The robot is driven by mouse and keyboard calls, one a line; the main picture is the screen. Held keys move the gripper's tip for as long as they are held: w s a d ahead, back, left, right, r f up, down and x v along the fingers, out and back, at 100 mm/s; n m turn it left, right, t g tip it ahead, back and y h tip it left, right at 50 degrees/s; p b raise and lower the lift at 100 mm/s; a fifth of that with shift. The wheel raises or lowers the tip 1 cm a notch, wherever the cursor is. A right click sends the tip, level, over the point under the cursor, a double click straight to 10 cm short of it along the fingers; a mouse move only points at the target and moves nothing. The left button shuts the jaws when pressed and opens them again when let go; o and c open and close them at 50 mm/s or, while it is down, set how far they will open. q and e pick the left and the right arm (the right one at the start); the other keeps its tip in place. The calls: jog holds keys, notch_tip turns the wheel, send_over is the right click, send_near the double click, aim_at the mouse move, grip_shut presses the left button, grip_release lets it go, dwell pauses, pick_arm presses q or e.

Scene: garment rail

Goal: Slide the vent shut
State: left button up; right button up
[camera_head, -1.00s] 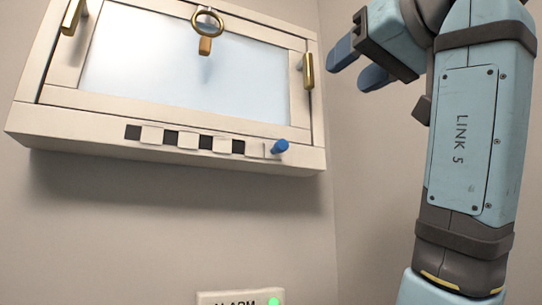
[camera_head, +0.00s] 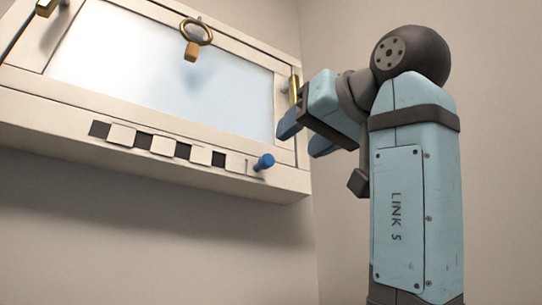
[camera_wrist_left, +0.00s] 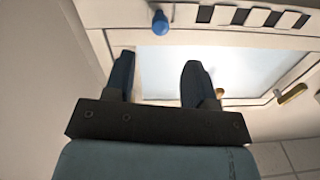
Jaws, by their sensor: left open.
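The vent (camera_head: 165,145) is a strip of dark openings and pale slats along the lower front of a wall cabinet. Dark openings show between the slats. A blue knob (camera_head: 264,161) sticks out at its right end. In the left wrist view the vent (camera_wrist_left: 252,16) and the blue knob (camera_wrist_left: 160,22) show at the top. My left gripper (camera_head: 303,137) has its blue fingers apart with nothing between them. It is up and right of the knob in the head view. In the left wrist view the knob shows beyond the fingertips (camera_wrist_left: 157,62), apart from them. My right gripper is not in view.
The cabinet's framed glass panel (camera_head: 150,75) is above the vent. A brass ring pull (camera_head: 196,35) hangs before it, and a brass handle (camera_head: 294,90) is at the right edge, close to my left gripper. The wall (camera_head: 120,250) below is bare.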

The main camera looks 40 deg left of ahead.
aim_at(270, 158)
pick_arm(q)
jog(key=x, duration=0.8)
jog(key=shift+w+a+p, duration=0.15)
jog(key=shift+a+p, duration=0.2)
jog(key=shift+p, duration=0.05)
jog(key=shift+d, duration=0.1)
